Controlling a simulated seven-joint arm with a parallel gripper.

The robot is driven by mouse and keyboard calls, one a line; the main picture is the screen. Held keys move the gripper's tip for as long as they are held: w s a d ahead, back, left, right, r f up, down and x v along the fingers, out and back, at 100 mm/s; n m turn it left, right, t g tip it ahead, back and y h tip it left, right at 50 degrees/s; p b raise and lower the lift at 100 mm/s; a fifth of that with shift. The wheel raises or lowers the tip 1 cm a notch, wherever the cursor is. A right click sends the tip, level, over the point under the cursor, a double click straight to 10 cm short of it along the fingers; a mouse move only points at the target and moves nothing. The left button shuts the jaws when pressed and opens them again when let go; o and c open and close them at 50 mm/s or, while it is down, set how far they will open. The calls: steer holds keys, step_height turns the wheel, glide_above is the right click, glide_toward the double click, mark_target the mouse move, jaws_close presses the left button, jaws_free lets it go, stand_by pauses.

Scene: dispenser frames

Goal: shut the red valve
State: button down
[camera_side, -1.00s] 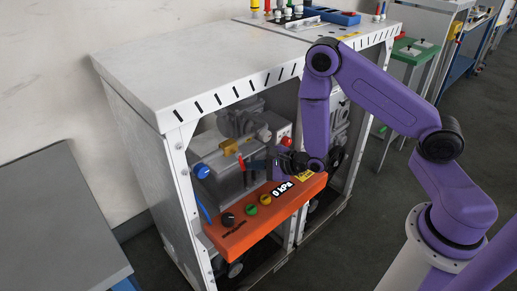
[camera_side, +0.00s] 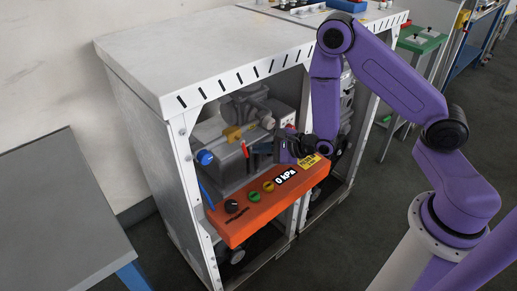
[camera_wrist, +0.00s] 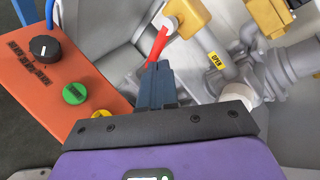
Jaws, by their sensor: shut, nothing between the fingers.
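The red valve handle (camera_wrist: 158,42) is a flat lever on a brass-coloured valve body (camera_wrist: 190,14) in the wrist view. In the side view the handle (camera_side: 244,149) shows as a small red piece inside the cabinet, above the orange panel. My gripper (camera_wrist: 158,66) is shut and empty. Its fingertips are at the lower end of the red handle in the wrist view; I cannot tell whether they touch it. In the side view my gripper (camera_side: 256,149) is just right of the handle.
The orange panel (camera_side: 238,224) has black, green and yellow knobs and a display reading 0 kPa. A yellow OPEN label (camera_wrist: 215,60) sits on grey pipework. A blue knob (camera_side: 205,158) is at the left. The cabinet top (camera_side: 200,60) overhangs the opening.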

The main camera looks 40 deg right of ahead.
steer(key=v, duration=0.6)
steer(key=shift+s, duration=0.15)
steer(key=shift+r, duration=0.1)
